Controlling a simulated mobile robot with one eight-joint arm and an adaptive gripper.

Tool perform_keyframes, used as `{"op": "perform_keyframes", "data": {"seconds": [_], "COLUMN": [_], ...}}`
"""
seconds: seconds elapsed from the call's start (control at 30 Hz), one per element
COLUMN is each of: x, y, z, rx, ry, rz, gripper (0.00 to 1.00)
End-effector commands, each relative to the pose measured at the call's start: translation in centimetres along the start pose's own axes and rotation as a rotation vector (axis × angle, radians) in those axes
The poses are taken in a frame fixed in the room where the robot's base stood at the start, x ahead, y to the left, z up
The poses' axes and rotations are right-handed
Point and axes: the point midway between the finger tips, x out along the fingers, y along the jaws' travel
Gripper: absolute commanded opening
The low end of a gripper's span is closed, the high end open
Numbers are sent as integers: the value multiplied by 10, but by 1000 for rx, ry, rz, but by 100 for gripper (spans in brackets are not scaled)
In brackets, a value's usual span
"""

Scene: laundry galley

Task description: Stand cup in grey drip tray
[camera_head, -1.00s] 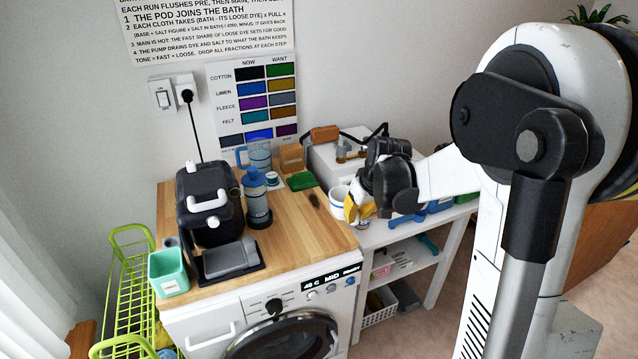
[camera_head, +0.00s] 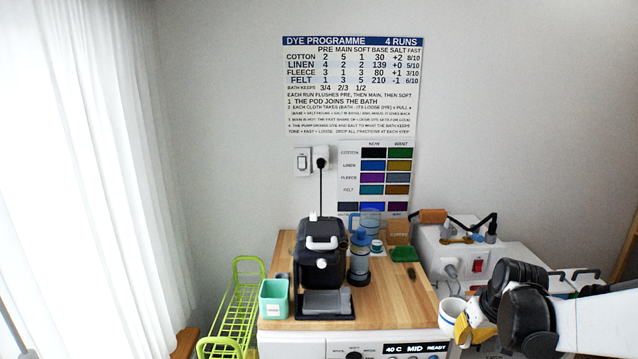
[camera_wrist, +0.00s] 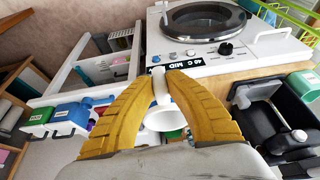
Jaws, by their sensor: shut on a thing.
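My gripper (camera_head: 461,326) with yellow fingers, which also shows in the wrist view (camera_wrist: 160,82), is shut on the white cup (camera_head: 452,308). In the wrist view the fingertips close on the cup's handle, and the cup (camera_wrist: 166,119) shows partly between the fingers. In the head view the cup looks roughly upright, in the air off the worktop's right edge. The grey drip tray (camera_head: 318,304) is at the foot of the black coffee machine (camera_head: 320,255), to the left of my gripper. Nothing stands on the tray.
A mint green container (camera_head: 273,300) stands just left of the tray. A blue-capped bottle (camera_head: 359,258) stands right of the machine. The wooden worktop (camera_head: 395,300) is clear between tray and cup. A white box with a red switch (camera_head: 477,266) stands behind my gripper.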

Motion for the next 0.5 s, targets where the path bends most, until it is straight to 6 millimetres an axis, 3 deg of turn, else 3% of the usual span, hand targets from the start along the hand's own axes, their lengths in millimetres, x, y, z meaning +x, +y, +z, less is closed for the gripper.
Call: {"op": "perform_keyframes", "data": {"seconds": [0.27,0.5], "x": [36,64], "y": [-65,-129], "z": [35,84], "rx": [-2,1], "ry": [-4,-1], "rz": [1,3], "gripper": [0,0]}}
